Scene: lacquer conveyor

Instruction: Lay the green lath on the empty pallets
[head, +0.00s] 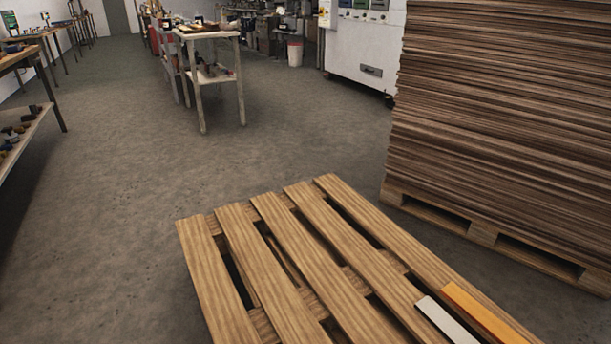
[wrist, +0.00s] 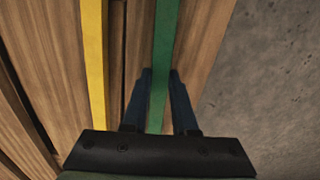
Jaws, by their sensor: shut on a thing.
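The green lath (wrist: 164,40) shows in the wrist view. It runs lengthwise between the two dark fingers of my gripper (wrist: 160,80), which is shut on it. Wooden pallet boards (wrist: 205,45) lie below it; I cannot tell whether the lath touches them. A yellow lath (wrist: 93,50) lies to its left, roughly parallel and apart. In the head view the pallet (head: 290,250) stands on the floor, with a white lath (head: 447,320) and an orange lath (head: 485,312) at its lower right. The green lath and my gripper do not show there.
A tall stack of brown boards (head: 500,110) sits on another pallet (head: 485,232) at the right. Shelved tables (head: 208,76) stand farther back, and a workbench (head: 38,60) is at the left. The grey floor (head: 110,190) left of the near pallet is clear.

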